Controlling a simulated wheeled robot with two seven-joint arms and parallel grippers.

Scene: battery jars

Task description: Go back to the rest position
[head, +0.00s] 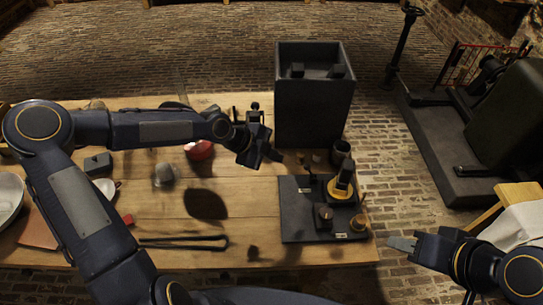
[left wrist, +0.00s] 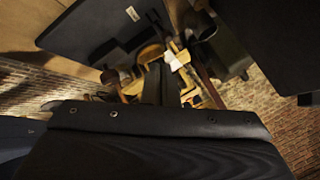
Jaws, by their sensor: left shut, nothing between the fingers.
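My left gripper (head: 262,157) is shut and empty above the wooden table, left of the dark tray. Its dark body fills the lower part of the left wrist view, with its fingers (left wrist: 162,84) reaching up from it. My left arm crosses the left part of the head view with its elbow raised. My right gripper (head: 402,243) is beyond the table's right edge, pointing left with nothing seen in it. Its fingers overlap, so I cannot tell whether it is open.
A tall dark box (head: 310,112) stands at the table's back right. The dark tray (head: 296,217) bears a yellow-and-black device (head: 341,188) and a small jar (head: 324,215). A dark cup (head: 341,153) stands behind it.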

